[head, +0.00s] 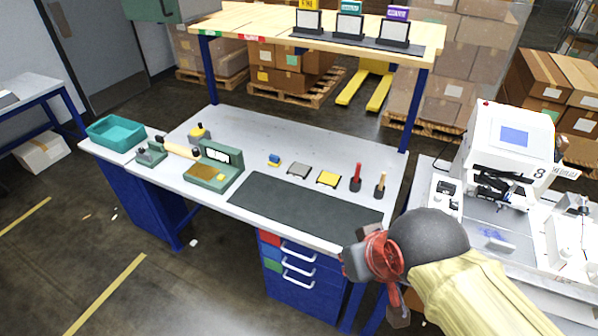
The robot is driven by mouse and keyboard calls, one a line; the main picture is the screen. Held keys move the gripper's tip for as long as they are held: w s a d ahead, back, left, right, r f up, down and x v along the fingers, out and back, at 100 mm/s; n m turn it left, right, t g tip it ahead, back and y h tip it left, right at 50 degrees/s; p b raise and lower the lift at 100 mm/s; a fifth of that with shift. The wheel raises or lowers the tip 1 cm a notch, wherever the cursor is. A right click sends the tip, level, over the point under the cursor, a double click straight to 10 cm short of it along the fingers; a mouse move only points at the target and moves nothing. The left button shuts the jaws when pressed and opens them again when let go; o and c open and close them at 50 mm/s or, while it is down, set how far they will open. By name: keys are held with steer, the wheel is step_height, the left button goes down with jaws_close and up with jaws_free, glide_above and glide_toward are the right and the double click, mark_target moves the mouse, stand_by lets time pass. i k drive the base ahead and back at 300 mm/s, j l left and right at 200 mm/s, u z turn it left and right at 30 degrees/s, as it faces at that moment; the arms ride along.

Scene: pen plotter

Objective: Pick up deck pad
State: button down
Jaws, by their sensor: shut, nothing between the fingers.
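Two small flat pads with dark bases lie near the middle of the grey workbench (255,133): a grey pad (299,170) and a yellow pad (329,178). I cannot tell from their looks which one is the deck pad. Both are uncovered and apart from my gripper. My gripper (372,288), red and dark, is at the front right, in front of the bench's near edge and lower right of the pads. It is shut and empty. Its fingertips are small and partly hard to make out.
A dark mat (300,208) lies in front of the pads. Red-handled (356,178) and wooden-handled (380,186) tools stand right of them; a blue-and-yellow item (274,160) lies left. A green device (214,166) and teal tray (115,131) are further left. A white machine (507,145) stands right.

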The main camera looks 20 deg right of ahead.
mark_target(274, 161)
steer(key=i+j, duration=0.2)
steer(key=j, duration=0.15)
steer(key=i+j, duration=0.2)
steer(key=j, duration=0.15)
steer(key=i+j+z, duration=0.1)
steer(key=j, duration=0.25)
steer(key=i+j, duration=0.3)
steer(key=i+j+z, duration=0.1)
steer(key=i+j, duration=0.6)
steer(key=j, duration=0.15)
steer(key=i+j+z, duration=0.15)
steer(key=i+j, duration=0.15)
steer(key=j, duration=0.15)
steer(key=i, duration=0.7)
steer(key=l+z, duration=0.05)
steer(key=l, duration=0.05)
